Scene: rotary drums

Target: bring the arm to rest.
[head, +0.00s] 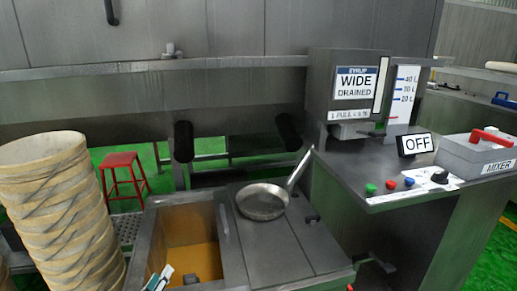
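A small teal-and-white piece that looks like the tip of my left gripper (159,277) shows at the bottom edge, over the left part of an open basin (226,232). Only its end is in the picture, so I cannot tell whether it is open or shut. No object is clearly seen in it. The rest of that arm is out of view. My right gripper does not show. A metal pan (262,201) with a long handle rests on the flat top beside the basin, its handle pointing up and right.
A stack of wooden-rimmed drums (62,205) stands at the left, a red stool (124,173) behind it. Two dark cylinders (183,141) stick out behind the basin.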

